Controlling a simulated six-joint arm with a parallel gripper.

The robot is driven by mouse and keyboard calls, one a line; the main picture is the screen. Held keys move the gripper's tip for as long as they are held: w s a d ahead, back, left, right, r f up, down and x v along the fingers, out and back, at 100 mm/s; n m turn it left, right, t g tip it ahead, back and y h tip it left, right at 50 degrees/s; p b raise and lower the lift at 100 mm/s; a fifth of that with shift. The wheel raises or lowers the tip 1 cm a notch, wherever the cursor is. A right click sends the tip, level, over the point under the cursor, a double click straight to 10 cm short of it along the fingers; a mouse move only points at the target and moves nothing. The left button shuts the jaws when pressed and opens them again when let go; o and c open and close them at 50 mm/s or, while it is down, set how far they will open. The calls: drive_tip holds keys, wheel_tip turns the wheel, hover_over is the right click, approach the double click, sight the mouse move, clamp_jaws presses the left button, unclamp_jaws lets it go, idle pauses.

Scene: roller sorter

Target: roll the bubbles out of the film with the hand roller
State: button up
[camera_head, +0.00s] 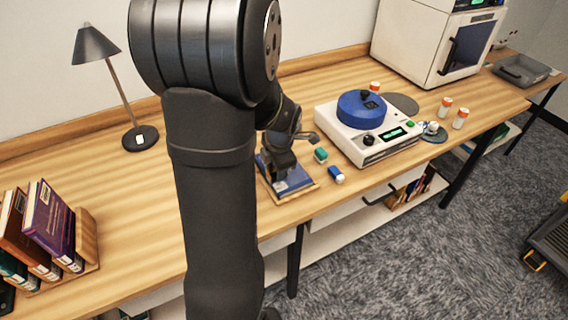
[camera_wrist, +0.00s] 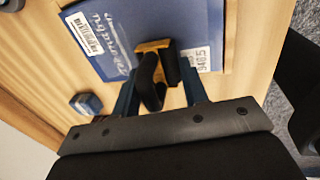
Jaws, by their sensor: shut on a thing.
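My gripper (camera_wrist: 158,78) points down at a blue cover sheet (camera_wrist: 113,38) on a wooden board (camera_wrist: 236,30). It is shut on the hand roller (camera_wrist: 152,46), which shows black parts and a tan piece between the fingers. The roller is at the lower edge of the cover; whether it touches cannot be told. The cover carries white script and two barcode labels. No separate bubbles can be made out. In the head view the board (camera_head: 309,188) and cover (camera_head: 296,183) lie near the table's front edge, partly hidden by my arm and gripper (camera_head: 281,166).
Two small blocks, green-white (camera_head: 321,155) and blue-white (camera_head: 337,175), lie right of the board. A white machine with a blue lid (camera_head: 361,108) stands beyond them. A lamp (camera_head: 97,46) and books (camera_head: 46,222) stand left. Table between lamp and books is clear.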

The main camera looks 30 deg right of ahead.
drive_tip(key=shift+d+r, duration=0.1)
drive_tip(key=shift+r, duration=3.95)
